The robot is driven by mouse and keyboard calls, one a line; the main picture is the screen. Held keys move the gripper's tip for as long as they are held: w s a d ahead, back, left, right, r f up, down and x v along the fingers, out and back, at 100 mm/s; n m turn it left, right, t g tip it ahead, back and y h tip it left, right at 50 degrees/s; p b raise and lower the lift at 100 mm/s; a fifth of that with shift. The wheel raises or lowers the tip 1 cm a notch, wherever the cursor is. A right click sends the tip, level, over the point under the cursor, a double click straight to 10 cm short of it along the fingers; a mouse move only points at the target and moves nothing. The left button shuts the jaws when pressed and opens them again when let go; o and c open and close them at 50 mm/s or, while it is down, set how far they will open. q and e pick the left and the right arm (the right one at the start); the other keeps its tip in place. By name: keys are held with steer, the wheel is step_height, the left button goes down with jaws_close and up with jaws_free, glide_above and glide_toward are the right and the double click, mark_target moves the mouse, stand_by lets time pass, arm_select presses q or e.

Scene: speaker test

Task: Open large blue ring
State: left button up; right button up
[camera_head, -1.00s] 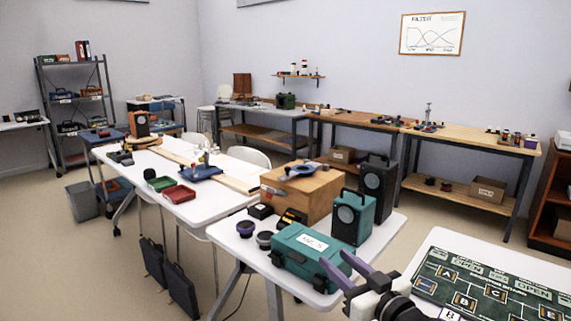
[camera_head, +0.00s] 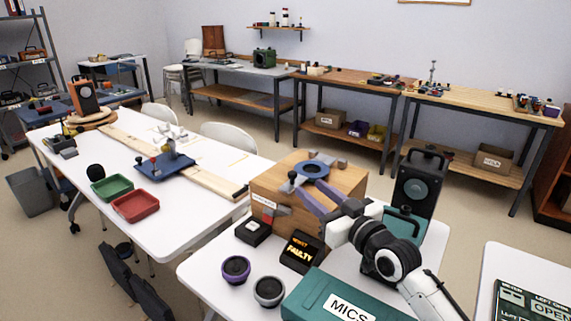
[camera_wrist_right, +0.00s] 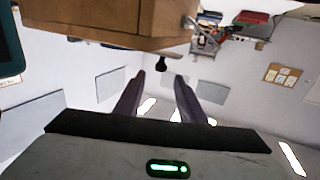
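A blue ring (camera_head: 312,169) lies on top of a wooden box (camera_head: 345,180) on the near white table. A small black knob (camera_head: 292,174) stands at the ring's left side. My right gripper (camera_head: 307,186), with purple fingers, reaches over the box from the right, its tips close to the ring and knob. In the right wrist view the two fingers (camera_wrist_right: 160,76) are apart with nothing held. A black knob (camera_wrist_right: 160,69) shows between and just beyond the tips there; I cannot tell if they touch it. My left gripper is out of view.
A black speaker (camera_head: 418,185) stands right of the box, beside my right arm. A teal case (camera_head: 305,300) labelled MICS, a "FAULTY" block (camera_head: 301,252) and two round drivers (camera_head: 236,269) lie in front. Red (camera_head: 135,205) and green (camera_head: 112,187) trays are on the left table.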

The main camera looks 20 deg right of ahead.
mark_target(295, 176)
steer(key=x, duration=0.9)
steer(key=shift+w+a+r+b, duration=0.15)
steer(key=shift+a+b, duration=0.05)
steer(key=shift+b, duration=0.2)
jaws_close()
